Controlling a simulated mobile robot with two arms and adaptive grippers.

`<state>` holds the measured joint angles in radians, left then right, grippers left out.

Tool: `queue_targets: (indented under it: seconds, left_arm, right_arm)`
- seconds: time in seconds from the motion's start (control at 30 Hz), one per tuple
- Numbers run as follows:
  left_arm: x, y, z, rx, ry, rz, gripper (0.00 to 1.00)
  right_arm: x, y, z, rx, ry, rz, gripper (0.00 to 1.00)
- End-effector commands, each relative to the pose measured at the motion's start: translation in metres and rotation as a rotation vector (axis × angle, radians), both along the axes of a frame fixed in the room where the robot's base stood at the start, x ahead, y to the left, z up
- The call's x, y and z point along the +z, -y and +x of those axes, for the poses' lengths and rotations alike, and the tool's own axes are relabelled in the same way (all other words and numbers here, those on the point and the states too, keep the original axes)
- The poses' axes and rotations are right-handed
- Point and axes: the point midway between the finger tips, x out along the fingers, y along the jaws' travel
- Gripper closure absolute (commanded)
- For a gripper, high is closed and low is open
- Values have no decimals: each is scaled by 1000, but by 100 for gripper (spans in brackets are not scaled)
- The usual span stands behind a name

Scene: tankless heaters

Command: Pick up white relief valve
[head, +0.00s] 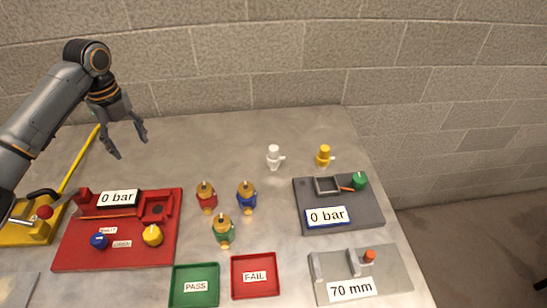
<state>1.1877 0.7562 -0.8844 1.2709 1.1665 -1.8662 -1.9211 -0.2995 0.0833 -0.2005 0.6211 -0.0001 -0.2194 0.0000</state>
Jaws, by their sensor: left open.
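The white relief valve (274,156) stands upright near the back of the grey table, a little right of the middle in the head view. My left gripper (128,146) comes in from the left and hangs above the back left of the table. Its two fingers are spread apart with nothing between them. It is well to the left of the white valve, with bare table between them. My right gripper is not in view.
A yellow valve (324,155) stands just right of the white one. Red, blue and green-based brass valves (222,230) stand in front. A red test rig (118,250), grey rig (340,212), gauge (385,272), green PASS tray (194,303) and red FAIL tray (255,293) surround them.

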Motion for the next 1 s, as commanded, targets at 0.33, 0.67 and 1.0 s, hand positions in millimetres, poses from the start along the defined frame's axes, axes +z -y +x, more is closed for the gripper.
queue_targets:
  seconds: [0.33,0.67,1.0]
  left_arm:
    - [0,0,0,0,0,0,41]
    - [42,0,0,0,1,-1,47]
    - [82,0,0,0,0,0,47]
  right_arm:
    - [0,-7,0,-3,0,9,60]
    - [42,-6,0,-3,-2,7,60]
    - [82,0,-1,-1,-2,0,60]
